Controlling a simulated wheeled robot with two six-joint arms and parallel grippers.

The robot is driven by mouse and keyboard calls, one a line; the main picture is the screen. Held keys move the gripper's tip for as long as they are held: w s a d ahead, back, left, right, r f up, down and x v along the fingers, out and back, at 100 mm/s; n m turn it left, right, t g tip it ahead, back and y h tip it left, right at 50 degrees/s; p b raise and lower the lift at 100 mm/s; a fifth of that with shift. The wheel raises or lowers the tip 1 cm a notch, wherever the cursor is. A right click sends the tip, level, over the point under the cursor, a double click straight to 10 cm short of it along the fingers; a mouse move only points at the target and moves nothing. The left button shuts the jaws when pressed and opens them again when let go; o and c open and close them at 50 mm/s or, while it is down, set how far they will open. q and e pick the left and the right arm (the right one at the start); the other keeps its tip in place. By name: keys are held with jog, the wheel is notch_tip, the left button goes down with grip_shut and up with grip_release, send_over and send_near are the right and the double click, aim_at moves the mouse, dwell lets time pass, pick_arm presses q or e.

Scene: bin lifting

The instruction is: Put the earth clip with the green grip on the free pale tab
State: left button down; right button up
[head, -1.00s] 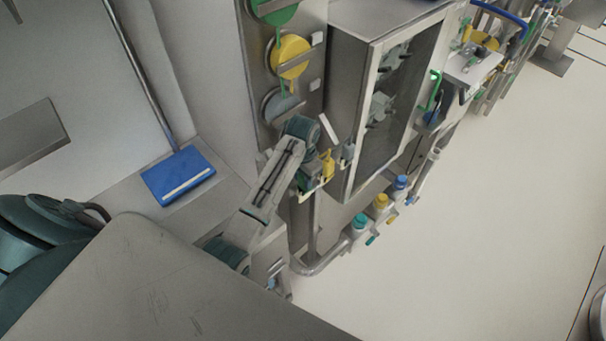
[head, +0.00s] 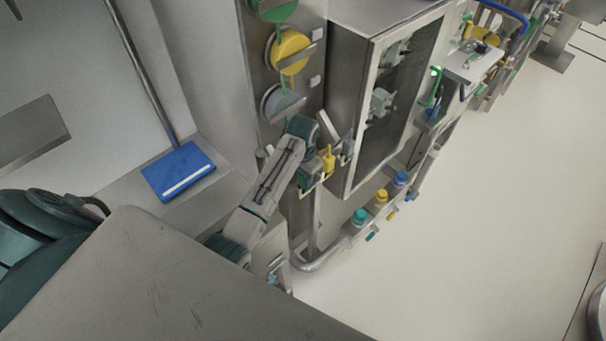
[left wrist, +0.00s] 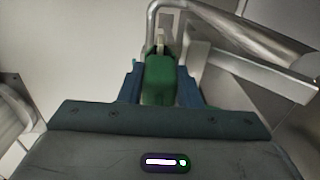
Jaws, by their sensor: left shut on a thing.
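The earth clip's green grip (left wrist: 159,80) is in the left wrist view, upright between the two blue fingers of my left gripper (left wrist: 160,88). The gripper is shut on it. The clip's small metal jaw end shows above the grip, close to a bent metal tube. In the head view my left gripper (head: 310,184) is small and partly hidden by my own wrist, beside a yellow grip (head: 328,160) and a grey-blue one (head: 347,149). I cannot make out the free pale tab for certain. My right gripper is not in view.
The bent metal tube (left wrist: 225,25) crosses the top of the left wrist view. In the head view a steel cabinet (head: 352,100) stands right of my gripper, with a pipe (head: 318,262) below. Teal, yellow and blue knobs (head: 380,197) sit lower right. The pale floor beyond is open.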

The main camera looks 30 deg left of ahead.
pick_arm(q)
jog(key=shift+f, duration=0.45)
jog(key=shift+s+f, duration=0.1)
dwell(0.8)
jog(key=c, duration=1)
grip_release()
jog(key=shift+o, duration=0.2)
